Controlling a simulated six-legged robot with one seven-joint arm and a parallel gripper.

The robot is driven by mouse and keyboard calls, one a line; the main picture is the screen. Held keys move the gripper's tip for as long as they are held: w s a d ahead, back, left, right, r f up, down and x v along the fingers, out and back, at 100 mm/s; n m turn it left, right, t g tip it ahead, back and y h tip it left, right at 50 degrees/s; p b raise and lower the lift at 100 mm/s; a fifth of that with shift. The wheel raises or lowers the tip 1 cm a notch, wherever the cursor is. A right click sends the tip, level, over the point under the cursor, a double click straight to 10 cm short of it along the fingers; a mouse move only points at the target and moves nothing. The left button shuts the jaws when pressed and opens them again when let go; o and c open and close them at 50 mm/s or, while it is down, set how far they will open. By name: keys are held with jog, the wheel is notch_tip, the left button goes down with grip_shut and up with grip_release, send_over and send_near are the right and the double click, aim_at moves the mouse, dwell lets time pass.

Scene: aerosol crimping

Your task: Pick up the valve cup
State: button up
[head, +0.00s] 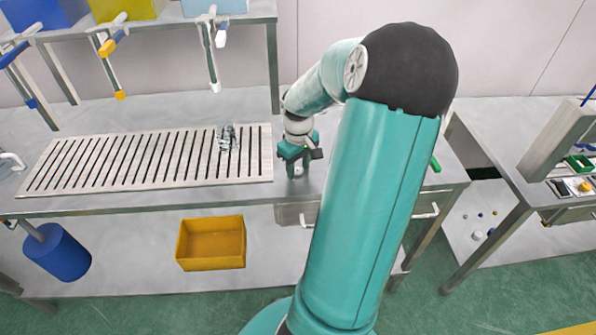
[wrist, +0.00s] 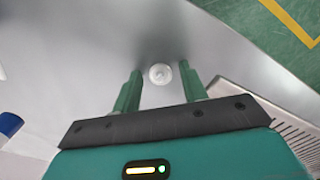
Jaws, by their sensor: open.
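The valve cup (wrist: 160,73) is a small round white piece with a raised centre, lying on the grey metal bench top. In the wrist view it sits between the tips of my gripper's two green fingers (wrist: 158,82), with a gap on each side. My gripper is open and holds nothing. In the head view my gripper (head: 296,168) points down over the bench, just right of the slatted grate. A small pale spot between its fingers there looks like the cup (head: 298,172), partly hidden by the fingers.
The slatted metal grate (head: 60,187) lies left of my gripper, with a shiny clear object (head: 227,137) on it. A shelf (head: 150,28) with hanging tools stands behind. A yellow bin (head: 211,243) is below the bench. A second bench (head: 520,185) stands to the right, across a gap.

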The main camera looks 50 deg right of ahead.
jog(key=shift+c, duration=0.2)
jog(key=c, duration=0.8)
jog(key=shift+c, duration=0.2)
